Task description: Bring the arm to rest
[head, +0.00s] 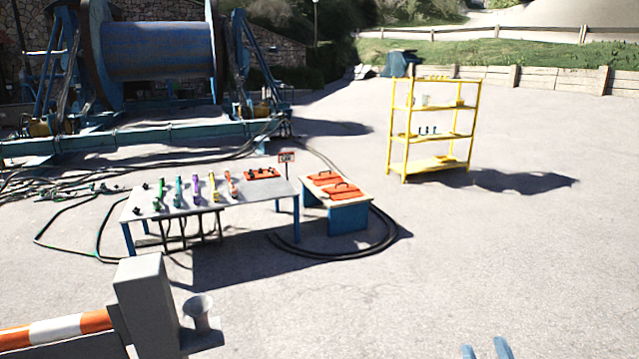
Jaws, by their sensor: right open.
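My right gripper (485,348) shows only as two blue fingertips at the bottom edge, right of centre. The fingertips are apart, with nothing seen between them. The pavement lies behind them, and no object is seen touching them. The rest of my right arm is below the picture. My left gripper is not in view.
A grey block-like post with an orange-and-white striped bar (55,331) stands at lower left. Beyond are a table (262,194) with several coloured tools, a low bench (348,217) with orange cases, a yellow shelf (433,168) and a large cable reel (160,50). Pavement at right is clear.

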